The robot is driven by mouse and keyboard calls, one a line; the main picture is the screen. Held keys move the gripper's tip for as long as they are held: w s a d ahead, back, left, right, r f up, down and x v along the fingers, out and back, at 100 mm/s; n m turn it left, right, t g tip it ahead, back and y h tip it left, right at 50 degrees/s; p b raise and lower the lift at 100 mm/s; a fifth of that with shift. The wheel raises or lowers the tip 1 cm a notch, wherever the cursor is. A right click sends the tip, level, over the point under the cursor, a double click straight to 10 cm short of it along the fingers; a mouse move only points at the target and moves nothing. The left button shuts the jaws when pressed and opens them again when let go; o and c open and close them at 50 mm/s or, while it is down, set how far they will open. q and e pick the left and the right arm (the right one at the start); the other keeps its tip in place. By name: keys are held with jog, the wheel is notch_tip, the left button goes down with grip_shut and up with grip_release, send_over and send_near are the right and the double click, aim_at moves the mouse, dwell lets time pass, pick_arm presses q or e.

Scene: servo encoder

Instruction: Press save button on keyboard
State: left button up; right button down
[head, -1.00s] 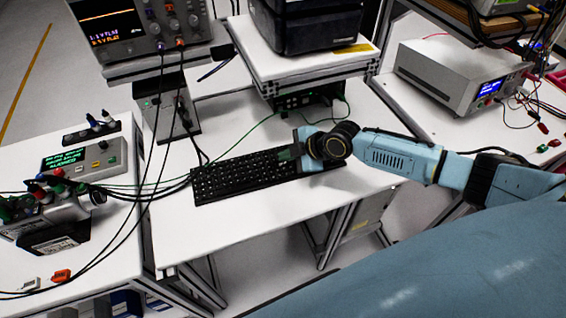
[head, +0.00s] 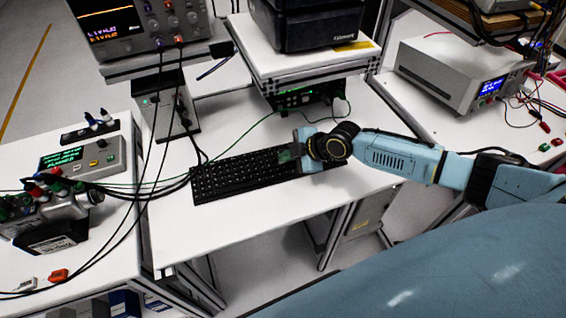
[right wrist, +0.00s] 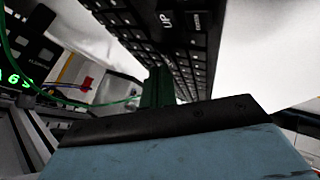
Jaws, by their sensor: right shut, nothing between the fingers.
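The black keyboard (head: 238,174) lies on the white table. It also shows close up at the top of the right wrist view (right wrist: 160,30), where a key marked "UP" is readable. A save key cannot be made out. My right gripper (head: 286,154) is shut and empty at the keyboard's right end, with its fingertips over or against the keys. In the right wrist view its dark green fingers (right wrist: 158,90) reach up to the keys; I cannot tell whether a key is pressed down. The gripper and wrist hide the keyboard's right end. My left gripper is not in view.
A green cable (head: 235,143) runs behind the keyboard. A raised shelf (head: 300,62) with a black device stands behind. A control box with a green display (head: 82,160) and dark cables are at the left. The table front (head: 235,225) is clear.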

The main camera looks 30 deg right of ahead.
aim_at(287, 165)
jog(key=shift+f+b, duration=0.4)
dwell(0.6)
jog(key=shift+r, duration=0.15)
jog(key=shift+r+p, duration=0.6)
jog(key=shift+r, duration=0.1)
notch_tip(287, 165, up, 5)
jog(key=p, duration=0.4)
dwell(0.8)
